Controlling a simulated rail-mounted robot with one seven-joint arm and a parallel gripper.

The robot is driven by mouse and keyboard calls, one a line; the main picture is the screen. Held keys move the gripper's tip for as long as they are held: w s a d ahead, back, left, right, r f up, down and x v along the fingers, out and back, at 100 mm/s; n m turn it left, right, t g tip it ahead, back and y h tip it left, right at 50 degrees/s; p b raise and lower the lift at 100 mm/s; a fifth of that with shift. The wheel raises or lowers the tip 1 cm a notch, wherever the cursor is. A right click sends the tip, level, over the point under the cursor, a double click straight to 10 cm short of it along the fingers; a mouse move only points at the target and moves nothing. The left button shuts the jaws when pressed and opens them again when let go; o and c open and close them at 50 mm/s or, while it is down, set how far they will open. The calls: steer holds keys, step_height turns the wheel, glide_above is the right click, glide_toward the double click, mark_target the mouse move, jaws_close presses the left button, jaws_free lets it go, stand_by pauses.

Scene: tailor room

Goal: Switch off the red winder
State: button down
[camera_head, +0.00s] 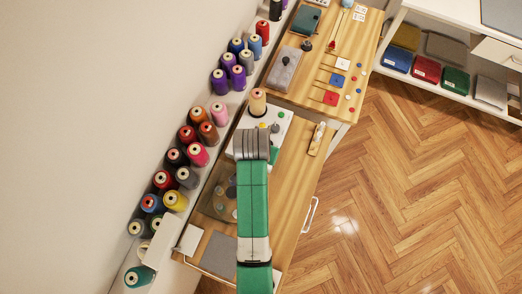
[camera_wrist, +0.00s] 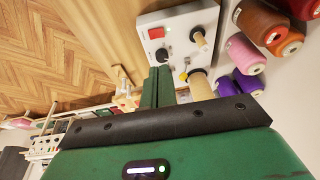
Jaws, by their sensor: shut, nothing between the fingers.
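A white winder box (camera_wrist: 178,18) is ahead of my fingers in the wrist view. It carries a red switch (camera_wrist: 156,33), a small green light (camera_wrist: 168,18), black knobs and a small tan bobbin (camera_wrist: 198,37). I cannot tell the switch's position. In the head view the white box (camera_head: 284,117) is on the wooden bench, partly hidden by my arm. A tan thread cone (camera_head: 257,102) stands at its far left; it also shows in the wrist view (camera_wrist: 201,87). My gripper (camera_wrist: 158,72) is shut and empty, its green fingertips apart from the switch, just short of the box in the picture.
Many coloured thread cones (camera_head: 197,155) stand along the wall on the left. A patterned tube (camera_head: 317,138) lies on the bench's right edge. A farther table (camera_head: 300,90) holds pads, cards and buttons. Open wooden floor (camera_head: 400,180) lies to the right.

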steer(key=x, duration=0.4)
steer(key=b+x, duration=0.1)
steer(key=x, duration=0.7)
steer(key=shift+s+a+f, duration=0.2)
steer(key=shift+s+f, duration=0.1)
steer(key=shift+f, duration=0.1)
steer(key=shift+a+f+b, duration=0.1)
steer(key=shift+f+b, duration=0.2)
steer(key=shift+f, duration=0.3)
